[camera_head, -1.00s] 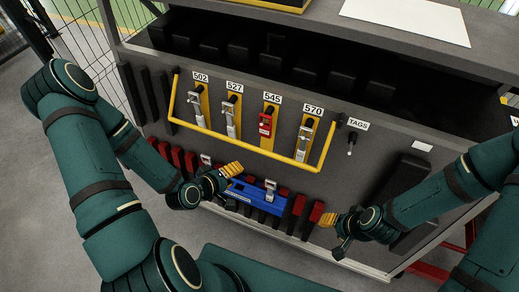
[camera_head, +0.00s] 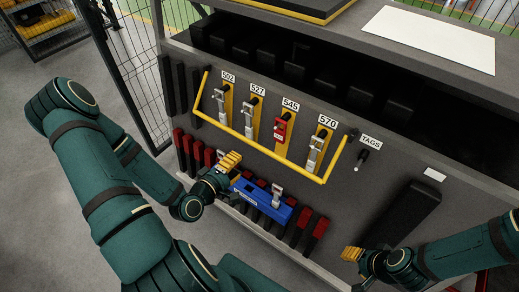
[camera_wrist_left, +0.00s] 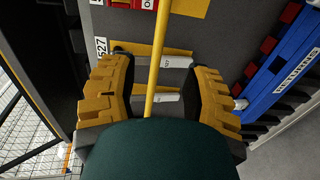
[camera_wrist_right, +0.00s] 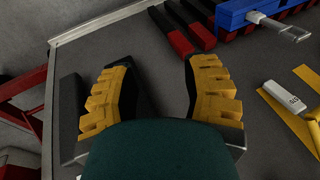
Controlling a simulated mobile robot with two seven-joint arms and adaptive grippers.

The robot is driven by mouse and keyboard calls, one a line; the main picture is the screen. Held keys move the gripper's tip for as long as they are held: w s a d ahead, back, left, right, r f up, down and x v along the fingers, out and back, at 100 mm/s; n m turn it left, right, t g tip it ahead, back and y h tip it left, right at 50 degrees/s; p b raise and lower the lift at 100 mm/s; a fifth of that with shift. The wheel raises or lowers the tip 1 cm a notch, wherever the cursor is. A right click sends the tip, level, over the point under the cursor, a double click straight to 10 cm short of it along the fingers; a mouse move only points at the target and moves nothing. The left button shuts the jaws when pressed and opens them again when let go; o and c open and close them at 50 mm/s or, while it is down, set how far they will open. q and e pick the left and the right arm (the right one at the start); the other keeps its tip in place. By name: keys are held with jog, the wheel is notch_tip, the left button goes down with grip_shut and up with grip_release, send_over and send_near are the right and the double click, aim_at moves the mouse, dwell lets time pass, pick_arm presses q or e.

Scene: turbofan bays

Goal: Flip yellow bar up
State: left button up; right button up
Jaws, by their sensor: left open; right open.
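The yellow bar (camera_head: 262,147) is a U-shaped rail across the front of the panel. Its long side hangs low, below the tag labels and across the lower ends of the lever handles. In the left wrist view the bar (camera_wrist_left: 158,50) runs lengthwise through the gap between my left gripper's fingers. My left gripper (camera_head: 231,159) is open, just below the bar; its fingers also show in the left wrist view (camera_wrist_left: 158,75). Whether they touch the bar I cannot tell. My right gripper (camera_head: 351,253) is open and empty, low in front of the panel, right of the red-ended handles.
Behind the bar are levers labelled 502, 527, 545 and 570, the 545 one red (camera_head: 280,128). A blue holder (camera_head: 262,200) and red-ended black handles (camera_head: 314,238) sit below. A black handle (camera_head: 405,215) is at right. A mesh fence (camera_head: 130,75) stands left.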

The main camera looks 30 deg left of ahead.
aim_at(257, 148)
pick_arm(q)
jog(key=b+x, duration=0.5)
jog(key=x, duration=0.7)
jog(key=shift+f, duration=0.1)
grip_shut()
